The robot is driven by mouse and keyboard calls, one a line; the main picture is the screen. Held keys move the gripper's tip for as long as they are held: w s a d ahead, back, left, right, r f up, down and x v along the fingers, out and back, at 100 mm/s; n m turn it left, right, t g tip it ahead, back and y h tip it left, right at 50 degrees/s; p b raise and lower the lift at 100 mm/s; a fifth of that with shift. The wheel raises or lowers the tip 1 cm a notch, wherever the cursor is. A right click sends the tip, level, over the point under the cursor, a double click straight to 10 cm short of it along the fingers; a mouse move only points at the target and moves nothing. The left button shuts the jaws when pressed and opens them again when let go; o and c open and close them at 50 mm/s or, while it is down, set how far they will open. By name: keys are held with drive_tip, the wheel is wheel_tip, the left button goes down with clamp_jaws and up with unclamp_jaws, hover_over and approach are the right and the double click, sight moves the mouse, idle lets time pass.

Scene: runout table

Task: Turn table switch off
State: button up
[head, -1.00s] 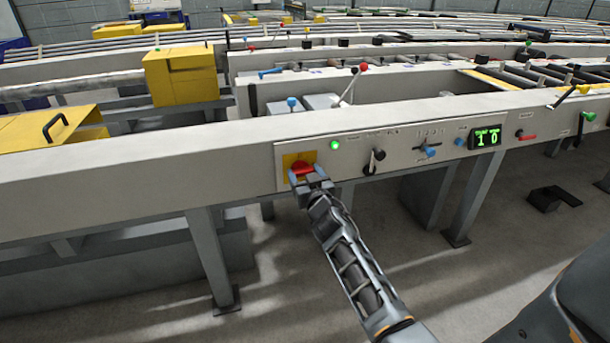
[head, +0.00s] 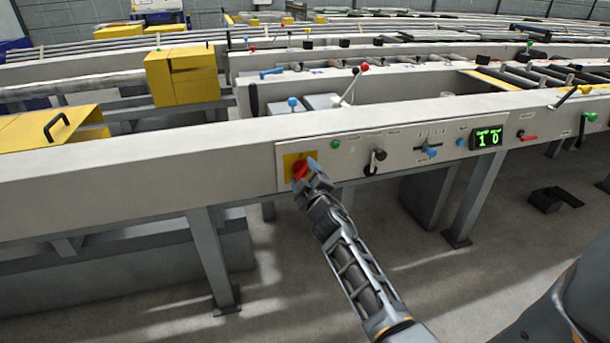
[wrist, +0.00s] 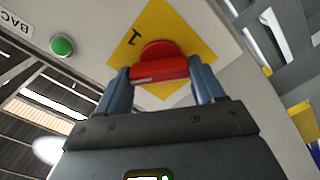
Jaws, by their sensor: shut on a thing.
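The table switch is a red rotary knob (head: 301,171) on a yellow plate (head: 290,162) at the left end of the panel. It also shows in the wrist view as a red knob (wrist: 160,68) between my fingers, with a "1" printed on the yellow plate (wrist: 132,37). My gripper (head: 309,172) is shut on the knob, and both fingers touch its sides. In the head view the knob's bar slants up to the right, partly hidden by my gripper. The round green lamp (head: 335,144) right of the plate looks dark and unlit.
The grey panel (head: 402,152) carries a black lever (head: 375,160), a blue-knobbed selector (head: 430,150) and a green display (head: 487,138) to the right. The table beam (head: 120,160) runs across behind my gripper.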

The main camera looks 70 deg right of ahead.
drive_tip(key=n, duration=0.3)
drive_tip(key=shift+w+r+n, duration=0.1)
drive_tip(key=shift+w+n, duration=0.1)
drive_tip(key=shift+n, duration=2)
drive_tip(key=o, duration=1)
drive_tip(key=shift+o, duration=0.2)
drive_tip(key=shift+f, duration=0.2)
drive_tip(key=b+v, duration=0.1)
drive_tip(key=v, duration=0.7)
